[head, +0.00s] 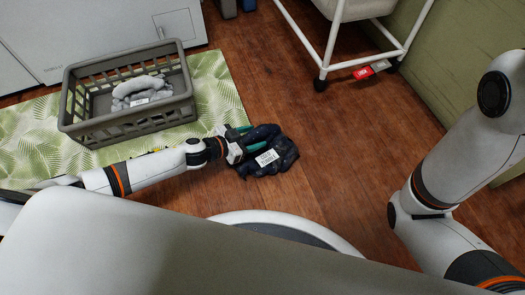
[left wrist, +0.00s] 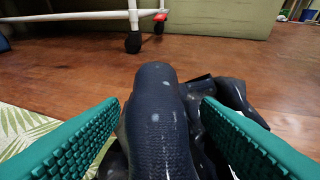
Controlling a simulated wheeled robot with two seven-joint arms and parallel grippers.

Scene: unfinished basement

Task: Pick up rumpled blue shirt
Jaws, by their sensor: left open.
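The rumpled dark blue shirt (head: 283,158) lies in a heap on the wooden floor, just off the right edge of the leaf-patterned mat, with a white label on it. My left gripper (head: 247,140) is at the shirt's left side. In the left wrist view the green fingers of my left gripper (left wrist: 160,125) are spread wide, with a raised fold of the shirt (left wrist: 160,110) between them. More dark cloth lies beyond and beneath the right finger. My right arm shows at the right of the head view, but its gripper is out of view.
A grey crate (head: 135,125) holding grey cloth (head: 140,88) stands on the leaf-patterned mat (head: 215,85). A white wheeled frame (head: 330,50) stands at the back, with a red item (head: 363,73) near its lower bar. The floor right of the shirt is clear.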

